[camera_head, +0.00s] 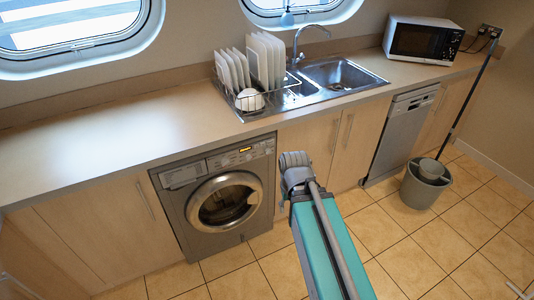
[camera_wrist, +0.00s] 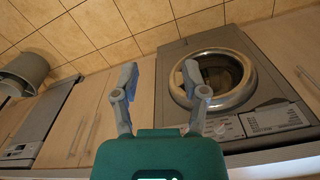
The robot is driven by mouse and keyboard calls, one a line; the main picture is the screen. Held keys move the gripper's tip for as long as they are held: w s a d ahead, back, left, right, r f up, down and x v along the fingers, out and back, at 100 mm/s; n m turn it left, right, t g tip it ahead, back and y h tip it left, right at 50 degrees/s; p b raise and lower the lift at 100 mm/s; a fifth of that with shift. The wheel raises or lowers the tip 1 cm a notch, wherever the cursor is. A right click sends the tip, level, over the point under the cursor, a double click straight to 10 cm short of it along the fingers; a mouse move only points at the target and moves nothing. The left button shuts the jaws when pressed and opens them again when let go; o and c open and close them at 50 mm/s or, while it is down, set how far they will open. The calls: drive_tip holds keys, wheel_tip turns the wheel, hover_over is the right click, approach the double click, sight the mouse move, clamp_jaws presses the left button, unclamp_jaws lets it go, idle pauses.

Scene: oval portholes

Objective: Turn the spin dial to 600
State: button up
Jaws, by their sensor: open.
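The grey washing machine (camera_head: 215,150) stands under the counter, with its round door closed. My gripper (camera_wrist: 157,76) is open and empty. Its right finger overlaps the door's edge and panel in the picture; no contact can be made out. The fingers are not clear in the head view.
The counter edge (camera_head: 100,172) overhangs the cabinets. A dish rack (camera_head: 250,85) with plates, a sink (camera_head: 335,75) and a microwave (camera_head: 422,40) stand along it. A grey bucket (camera_head: 425,188) with a mop is at the right.

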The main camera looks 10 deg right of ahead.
drive_tip(key=shift+o, duration=1.4)
drive_tip(key=w+a+f+m+t+y+b, duration=0.35)
drive_tip(key=w+f+b, duration=0.25)
drive_tip(key=w+b, duration=0.3)
drive_tip(key=w+a+f+m+t+y+b, duration=0.2)
drive_tip(key=w+f+m+t+y+b, duration=0.25)
drive_tip(key=w+b, duration=0.4)
drive_tip(key=w+d+f+m+t+h+b, duration=0.1)
drive_tip(key=w+d+f+m+t+b, duration=0.2)
drive_tip(key=w+m+b, duration=0.4)
drive_tip(key=w+d+f+m+t+h+b, duration=0.1)
drive_tip(key=w+d+f+m+t+b, duration=0.1)
drive_tip(key=w+d+m+t+b, duration=0.4)
drive_tip(key=shift+w+d+f+m+h+b, duration=0.45)
drive_tip(key=shift+d+m+b, duration=0.5)
drive_tip(key=shift+m+b, duration=1.35)
drive_tip(key=shift+w+y, duration=0.1)
drive_tip(key=shift+y, duration=0.15)
